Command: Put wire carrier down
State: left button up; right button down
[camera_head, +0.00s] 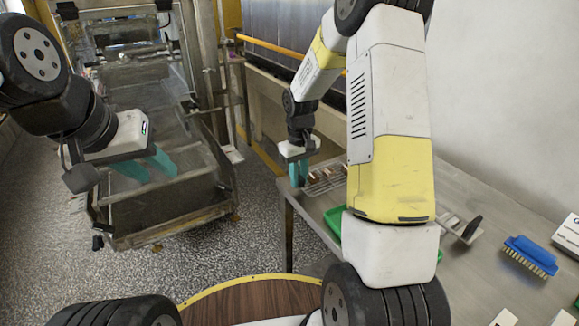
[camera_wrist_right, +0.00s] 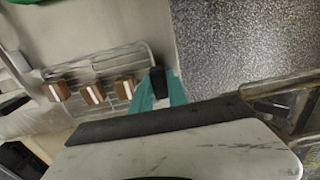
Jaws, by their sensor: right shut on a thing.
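The wire carrier (camera_head: 325,184) is a thin wire rack bearing several brown-and-white blocks, at the far left corner of the steel table. It also shows in the right wrist view (camera_wrist_right: 139,54), with three blocks on it in a row. My right gripper (camera_head: 299,173) is shut on its black handle (camera_wrist_right: 158,79), at the carrier's end by the table edge. I cannot tell whether the carrier touches the table. My left gripper (camera_head: 147,168) is open and empty, in front of the machine, its teal fingers apart.
The steel table (camera_head: 470,190) runs along the wall at right. A green tray (camera_head: 334,221) is partly hidden by my right arm. Another black-handled item (camera_head: 461,229), a blue brush (camera_head: 530,254) and a white box (camera_head: 568,235) lie nearer. The metal machine (camera_head: 150,90) stands at left.

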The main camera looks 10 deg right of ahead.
jog(key=shift+f, duration=0.1)
jog(key=c, duration=1.3)
grip_release()
jog(key=s+r+t, duration=0.1)
jog(key=s+r, duration=0.1)
jog(key=r, duration=0.7)
jog(key=s+r, duration=0.3)
jog(key=r, duration=0.6)
jog(key=s+a+r+m+t+y, duration=0.1)
jog(key=s+r+t, duration=0.1)
jog(key=s, duration=0.7)
jog(key=s+a+r+m+t+y, duration=0.1)
jog(key=s+r+m+t, duration=0.1)
jog(key=s, duration=0.8)
notch_tip(320, 180, up, 2)
jog(key=shift+s+a+r+t, duration=0.15)
jog(key=shift+r+t, duration=0.05)
jog(key=shift+t, duration=0.4)
